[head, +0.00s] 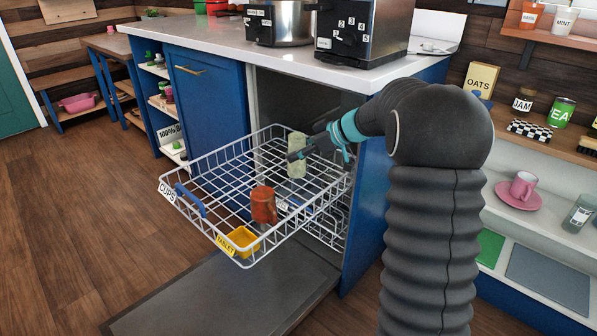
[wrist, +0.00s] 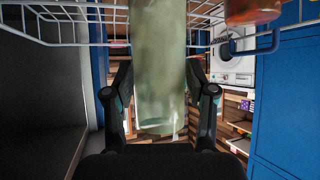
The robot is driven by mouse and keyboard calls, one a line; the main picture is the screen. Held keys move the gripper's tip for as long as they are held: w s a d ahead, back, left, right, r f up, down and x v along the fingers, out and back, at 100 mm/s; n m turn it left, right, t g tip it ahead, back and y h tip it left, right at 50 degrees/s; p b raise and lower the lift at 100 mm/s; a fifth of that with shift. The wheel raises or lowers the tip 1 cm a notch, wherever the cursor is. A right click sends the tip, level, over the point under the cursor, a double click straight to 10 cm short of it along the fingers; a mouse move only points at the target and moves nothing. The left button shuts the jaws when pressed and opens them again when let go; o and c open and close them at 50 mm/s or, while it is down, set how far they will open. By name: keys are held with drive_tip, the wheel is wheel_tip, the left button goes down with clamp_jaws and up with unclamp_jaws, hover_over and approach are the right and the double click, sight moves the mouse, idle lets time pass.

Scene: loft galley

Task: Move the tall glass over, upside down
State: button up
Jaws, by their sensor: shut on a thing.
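The tall glass (head: 297,155) is pale green and see-through. It stands roughly vertical at the back right of the pulled-out wire rack (head: 215,165). My gripper (head: 303,153) reaches in from the right and is shut on its side. In the wrist view, the tall glass (wrist: 158,65) lies between my two fingers (wrist: 158,95). I cannot tell which end is its mouth, or whether it touches the rack floor.
An orange-red mug (head: 263,205) and a yellow tub (head: 241,240) are in the rack's front part. A "CUPS" label (head: 167,191) and blue handle (head: 190,200) mark its left edge. The dishwasher door (head: 215,295) lies open below.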

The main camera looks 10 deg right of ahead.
sight(306, 168)
drive_tip(key=shift+a+f, duration=0.1)
drive_tip(key=shift+f, duration=3.35)
drive_tip(key=shift+f, duration=0.1)
drive_tip(key=o, duration=1.3)
drive_tip(key=shift+r, duration=0.2)
drive_tip(key=v, duration=1.2)
drive_tip(key=shift+f, duration=0.15)
drive_tip(key=shift+s, duration=0.1)
